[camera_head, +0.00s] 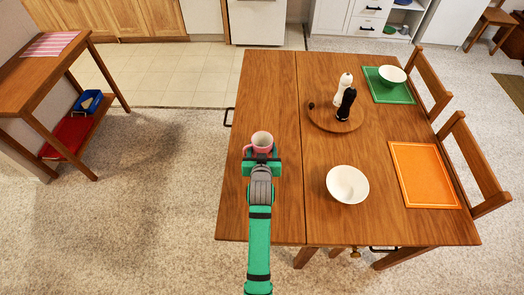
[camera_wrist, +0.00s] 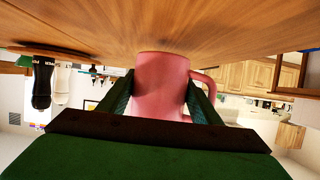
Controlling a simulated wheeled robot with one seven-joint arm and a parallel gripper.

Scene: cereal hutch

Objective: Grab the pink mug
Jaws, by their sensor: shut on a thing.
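The pink mug (camera_head: 262,141) is near the left edge of the wooden table (camera_head: 270,215). In the head view its pale inside shows from above. My green gripper (camera_head: 262,157) reaches it from the near side. In the wrist view the mug (camera_wrist: 160,84) sits between the two fingers of my gripper (camera_wrist: 160,95), with its handle on the right, outside the right finger. The fingers are shut on the mug's sides. The wrist picture is upside down, with the tabletop along its top. I cannot tell whether the mug's base touches the table.
A white bowl (camera_head: 347,184) stands right of my arm. A round wooden board (camera_head: 320,121) holds a white mill (camera_head: 344,84) and a black mill (camera_head: 346,104). An orange placemat (camera_head: 424,175) and a green placemat (camera_head: 384,92) with another bowl (camera_head: 391,75) lie at the right.

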